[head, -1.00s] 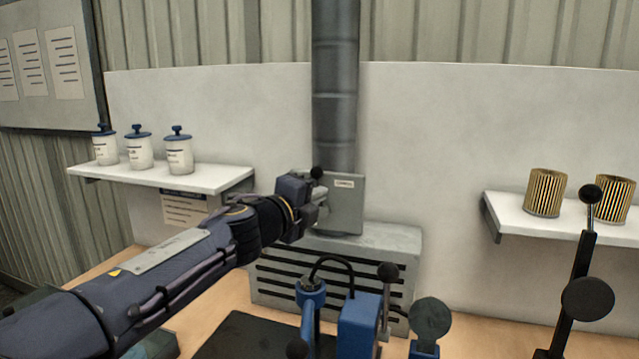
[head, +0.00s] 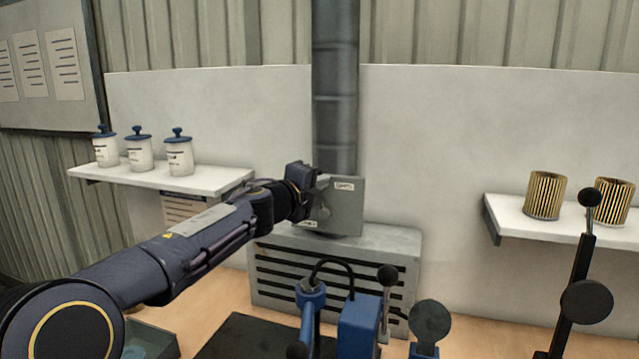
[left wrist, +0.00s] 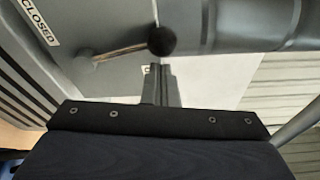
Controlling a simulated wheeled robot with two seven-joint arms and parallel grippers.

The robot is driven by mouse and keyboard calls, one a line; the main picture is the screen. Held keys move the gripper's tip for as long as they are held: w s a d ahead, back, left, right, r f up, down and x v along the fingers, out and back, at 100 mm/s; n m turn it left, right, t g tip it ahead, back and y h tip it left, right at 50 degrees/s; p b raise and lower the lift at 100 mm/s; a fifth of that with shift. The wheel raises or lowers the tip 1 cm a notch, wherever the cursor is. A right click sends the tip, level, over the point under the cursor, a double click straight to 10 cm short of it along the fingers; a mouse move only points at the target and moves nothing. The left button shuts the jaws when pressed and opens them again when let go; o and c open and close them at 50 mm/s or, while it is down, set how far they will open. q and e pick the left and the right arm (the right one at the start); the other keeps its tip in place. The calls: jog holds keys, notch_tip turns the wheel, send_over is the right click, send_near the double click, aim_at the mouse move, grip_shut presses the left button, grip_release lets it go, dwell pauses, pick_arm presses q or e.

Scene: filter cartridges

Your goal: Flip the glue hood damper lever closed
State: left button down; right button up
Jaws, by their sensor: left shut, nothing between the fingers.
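The grey damper box (head: 347,208) sits on the vented hood under the dark duct, with one label at its upper right and another at its lower left. In the left wrist view the lever (left wrist: 120,50) is a thin rod with a black ball knob (left wrist: 162,41). The rod points toward the duct side, away from the CLOSED label (left wrist: 36,22). My left gripper (head: 318,190) is at the box's left side, hiding the knob in the head view. Its fingers (left wrist: 160,72) are shut and empty, close beside the knob; I cannot tell whether they touch. My right gripper is not in view.
The slatted hood (head: 335,275) stands on the bench below. A blue clamp fixture (head: 358,325) with black-knobbed levers stands in front of it. A left shelf (head: 200,180) holds white jars; a right shelf (head: 520,222) holds pleated cartridges. The vertical duct (head: 336,90) rises behind the damper box.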

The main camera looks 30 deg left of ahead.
pick_arm(q)
jog(key=shift+a, duration=0.1)
jog(key=shift+s+a+n, duration=0.1)
jog(key=shift+a+n, duration=0.1)
jog(key=shift+n, duration=0.1)
jog(key=shift+a, duration=0.2)
jog(key=s+a+f+n+t+y+b, duration=0.2)
jog(key=a+f+n+b, duration=0.5)
jog(key=n, duration=1)
jog(key=shift+a+f+t+y, duration=0.25)
jog(key=shift+a+t+y, duration=0.25)
jog(key=shift+y, duration=0.1)
jog(key=shift+n+b, duration=0.3)
